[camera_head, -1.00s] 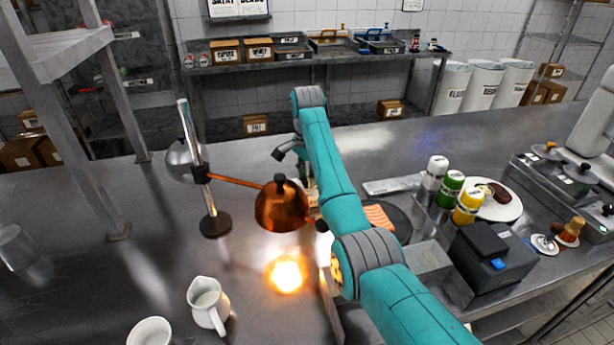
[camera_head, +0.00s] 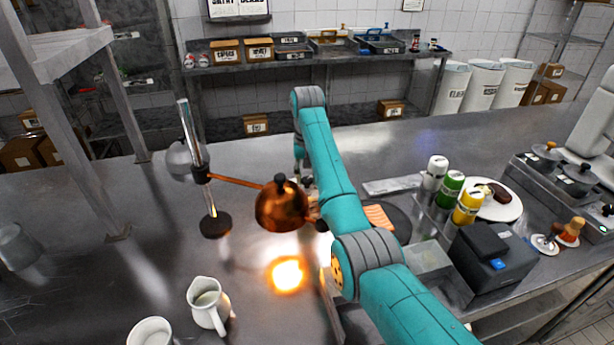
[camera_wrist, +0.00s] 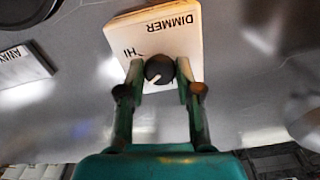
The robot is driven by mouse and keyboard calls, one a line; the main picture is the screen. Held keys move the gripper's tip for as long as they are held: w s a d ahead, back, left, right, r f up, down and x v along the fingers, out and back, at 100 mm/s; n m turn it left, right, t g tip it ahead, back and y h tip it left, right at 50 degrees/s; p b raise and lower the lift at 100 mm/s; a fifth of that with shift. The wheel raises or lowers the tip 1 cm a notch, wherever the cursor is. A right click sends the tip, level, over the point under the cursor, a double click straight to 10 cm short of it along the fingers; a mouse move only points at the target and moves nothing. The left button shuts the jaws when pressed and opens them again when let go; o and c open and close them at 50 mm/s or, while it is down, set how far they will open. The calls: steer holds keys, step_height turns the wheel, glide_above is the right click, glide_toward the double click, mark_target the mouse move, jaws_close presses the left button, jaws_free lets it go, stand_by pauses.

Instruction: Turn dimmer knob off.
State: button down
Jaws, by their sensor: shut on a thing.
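The dimmer knob (camera_wrist: 159,70) is a small dark round knob with a pale pointer line, in the wrist view. It sits on a white box (camera_wrist: 150,31) marked "DIMMER" and "HI". My gripper (camera_wrist: 160,76) has a finger on each side of the knob and is shut on it. The pointer slants toward the lower left of that view. In the head view the knob and gripper are hidden behind the copper lamp and my arm. The copper heat lamp (camera_head: 281,207) hangs from a stand, and a bright glow (camera_head: 287,274) shows on the counter below it.
A white pitcher (camera_head: 208,306) and a white cup (camera_head: 150,332) stand at the front left. Several bottles, including a green one (camera_head: 450,188), and a plate (camera_head: 499,207) lie right of my arm. The counter behind the lamp is mostly clear.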

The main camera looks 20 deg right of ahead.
steer(key=n, duration=0.5)
steer(key=shift+n, duration=0.3)
steer(key=n, duration=0.5)
steer(key=shift+n, duration=0.4)
steer(key=c, duration=0.8)
jaws_free()
steer(key=shift+o, duration=0.2)
